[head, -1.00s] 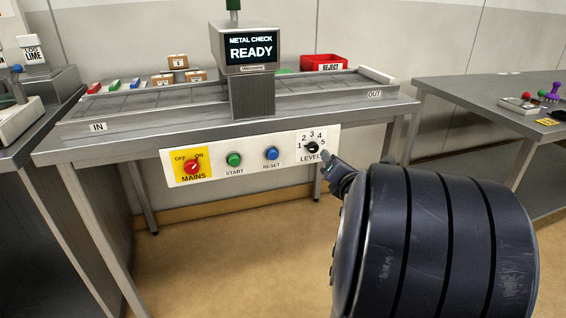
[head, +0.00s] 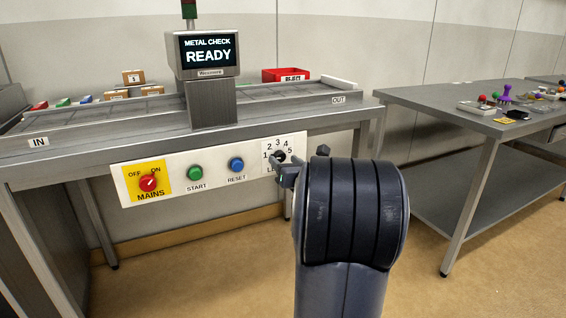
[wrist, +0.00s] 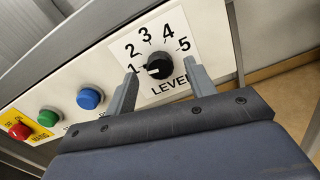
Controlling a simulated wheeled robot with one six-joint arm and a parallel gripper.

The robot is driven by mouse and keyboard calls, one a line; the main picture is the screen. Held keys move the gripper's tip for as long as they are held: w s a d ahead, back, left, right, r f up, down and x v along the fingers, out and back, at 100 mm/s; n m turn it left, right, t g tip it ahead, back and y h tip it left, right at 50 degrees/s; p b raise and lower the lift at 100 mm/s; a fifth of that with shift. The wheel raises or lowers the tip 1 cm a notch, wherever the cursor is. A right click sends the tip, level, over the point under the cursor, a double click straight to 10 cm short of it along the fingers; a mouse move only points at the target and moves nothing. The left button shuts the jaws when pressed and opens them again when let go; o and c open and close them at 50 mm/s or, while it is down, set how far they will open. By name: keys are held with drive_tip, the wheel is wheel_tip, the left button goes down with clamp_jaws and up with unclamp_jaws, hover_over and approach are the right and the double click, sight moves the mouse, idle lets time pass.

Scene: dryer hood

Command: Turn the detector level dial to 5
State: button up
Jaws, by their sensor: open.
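The level dial (wrist: 160,65) is a black round knob on a white plate with the numbers 1 to 5 around it. In the wrist view its white pointer mark faces left, towards the 1. The 5 is at its upper right. The dial also shows in the head view (head: 280,156), partly covered by my gripper (head: 284,166). My gripper (wrist: 161,70) is open, with one finger at the left and one at the right of the dial. I cannot tell whether either finger touches it. The LEVEL label is partly hidden by the right finger.
On the same panel are the blue reset button (head: 236,164), the green start button (head: 195,173) and the red mains switch (head: 148,182). The screen (head: 207,50) reads METAL CHECK READY. A second table (head: 440,104) stands at the right, with open floor before it.

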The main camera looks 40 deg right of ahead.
drive_tip(key=shift+x, duration=0.95)
drive_tip(key=c, duration=1)
